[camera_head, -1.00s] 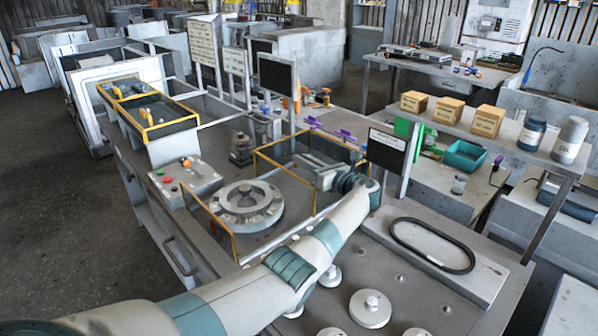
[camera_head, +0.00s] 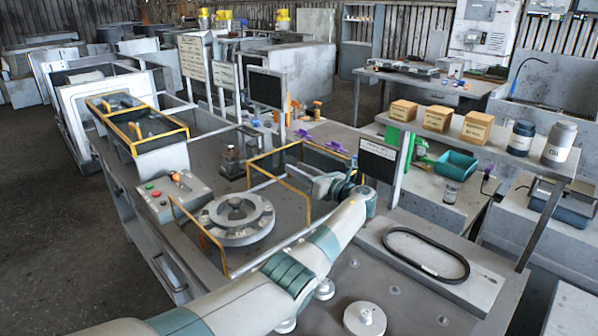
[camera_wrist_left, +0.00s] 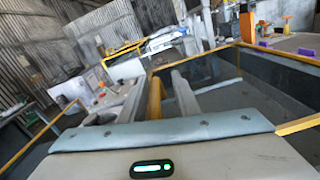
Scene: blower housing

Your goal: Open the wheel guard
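The wheel guard (camera_head: 275,180) is a yellow-edged frame with clear panels around the grey round wheel housing (camera_head: 236,218) on the bench. It appears closed in around the housing. My left gripper (camera_head: 318,184) is at the guard's right side, close to its upper yellow edge. In the left wrist view, a yellow bar (camera_wrist_left: 155,98) stands between the two fingers of my left gripper (camera_wrist_left: 156,92), with gaps on both sides. The fingers look open; whether they touch the bar I cannot tell. My right gripper is out of view.
A control box with buttons (camera_head: 172,195) stands left of the housing. A black sign (camera_head: 377,160) stands just right of my left gripper. A black belt ring (camera_head: 427,255) lies on a raised plate at right. Round white knobs (camera_head: 365,318) stand in front.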

